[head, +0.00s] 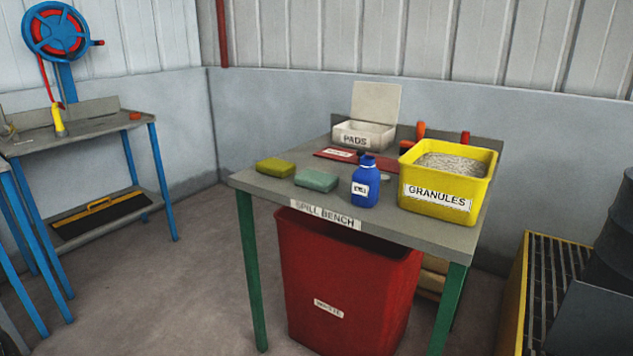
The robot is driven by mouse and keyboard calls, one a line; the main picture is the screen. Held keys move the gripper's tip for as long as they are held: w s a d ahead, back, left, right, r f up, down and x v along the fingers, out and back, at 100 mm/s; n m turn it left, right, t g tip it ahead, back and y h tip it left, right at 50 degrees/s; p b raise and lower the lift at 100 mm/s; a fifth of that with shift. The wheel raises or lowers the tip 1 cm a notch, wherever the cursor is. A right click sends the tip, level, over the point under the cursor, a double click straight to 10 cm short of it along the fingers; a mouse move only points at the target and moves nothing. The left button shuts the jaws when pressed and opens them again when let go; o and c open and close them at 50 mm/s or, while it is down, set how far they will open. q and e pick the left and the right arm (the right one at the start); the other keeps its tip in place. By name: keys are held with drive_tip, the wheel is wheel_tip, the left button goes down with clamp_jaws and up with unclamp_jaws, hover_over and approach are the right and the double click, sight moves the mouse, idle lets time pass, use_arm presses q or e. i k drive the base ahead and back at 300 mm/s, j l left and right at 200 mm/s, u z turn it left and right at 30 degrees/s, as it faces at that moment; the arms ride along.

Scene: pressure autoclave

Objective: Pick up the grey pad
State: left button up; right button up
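A grey-green pad (316,180), the greyest one on show, lies flat on the spill bench (262,184) near its front edge. An olive-yellow pad (276,167) lies just to its left, with a small gap between them. A blue bottle (366,187) with a white label stands upright to the right of the grey-green pad. A white box labelled PADS (364,137) stands at the back of the bench with its lid up; its inside is hidden. Neither of my grippers is in view.
A yellow tub labelled GRANULES (447,199) fills the bench's right side. A red flat item (337,154) lies behind the pads. A red waste bin (345,280) stands under the bench. The bench's left front corner is clear. Another bench (80,140) stands at left.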

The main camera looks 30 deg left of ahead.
sight(316, 181)
drive_tip(key=z, duration=0.35)
drive_tip(key=j+z, duration=0.15)
drive_tip(key=z, duration=0.6)
drive_tip(key=k+j+z, duration=0.3)
drive_tip(key=j+z, duration=0.15)
drive_tip(key=k+j+z, duration=0.85)
drive_tip(key=k, duration=0.4)
drive_tip(key=j, duration=0.1)
